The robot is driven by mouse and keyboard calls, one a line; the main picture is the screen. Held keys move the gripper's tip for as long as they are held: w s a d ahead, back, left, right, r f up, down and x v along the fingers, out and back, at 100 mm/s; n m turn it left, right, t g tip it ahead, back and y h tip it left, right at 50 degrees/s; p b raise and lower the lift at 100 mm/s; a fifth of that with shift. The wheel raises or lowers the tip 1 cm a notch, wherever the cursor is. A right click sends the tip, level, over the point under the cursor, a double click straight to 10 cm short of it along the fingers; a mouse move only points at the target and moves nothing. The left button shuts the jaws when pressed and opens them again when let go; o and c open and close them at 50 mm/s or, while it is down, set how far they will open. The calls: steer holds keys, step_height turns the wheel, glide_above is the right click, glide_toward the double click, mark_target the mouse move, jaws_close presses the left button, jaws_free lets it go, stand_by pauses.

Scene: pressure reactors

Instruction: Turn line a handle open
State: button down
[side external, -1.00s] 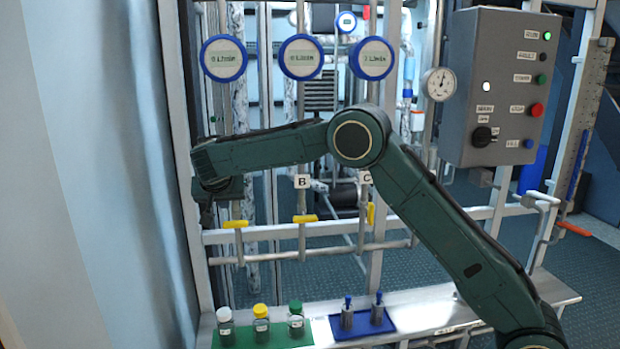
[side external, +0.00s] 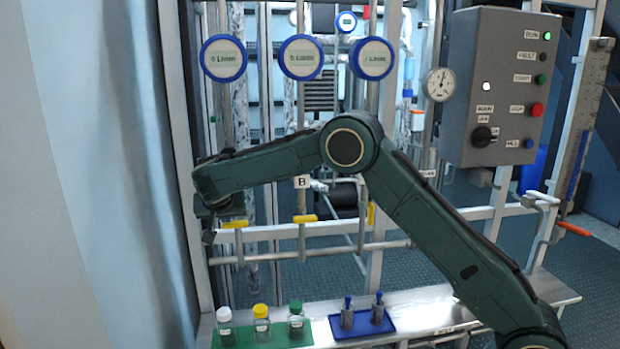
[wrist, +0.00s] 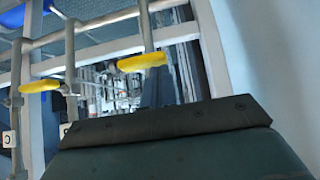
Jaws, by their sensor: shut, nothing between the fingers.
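The line A handle (side external: 236,224) is the leftmost yellow lever, lying crosswise to its vertical pipe. It appears as the nearer yellow handle (wrist: 142,62) in the wrist view. My gripper (side external: 209,236) is shut and empty, pointing down just left of this handle. A small gap seems to separate them, but contact is hard to judge. My own forearm and wrist hide line A's upper pipe and label. In the wrist view a dark edge of my wrist covers the lower part.
The line B handle (side external: 305,219) lies crosswise; the line C handle (side external: 370,214) stands upright, partly behind my arm. A metal frame post (side external: 180,130) is close on the left. Below are a green mat (side external: 285,339) with bottles and a blue tray (side external: 362,331).

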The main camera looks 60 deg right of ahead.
steer(key=shift+w+a+f+n+g+h, duration=0.25)
steer(key=shift+n+g+h, duration=0.25)
steer(key=shift+g+h, duration=0.2)
stand_by(0.6)
steer(key=shift+w+a+f, duration=0.15)
steer(key=shift+f, duration=0.5)
steer(key=shift+w+a+f, duration=0.15)
steer(key=shift+f, duration=0.55)
steer(key=shift+w+a+f, duration=0.15)
steer(key=shift+f, duration=0.5)
steer(key=shift+s+d+r, duration=0.1)
steer(key=shift+d, duration=0.05)
stand_by(0.8)
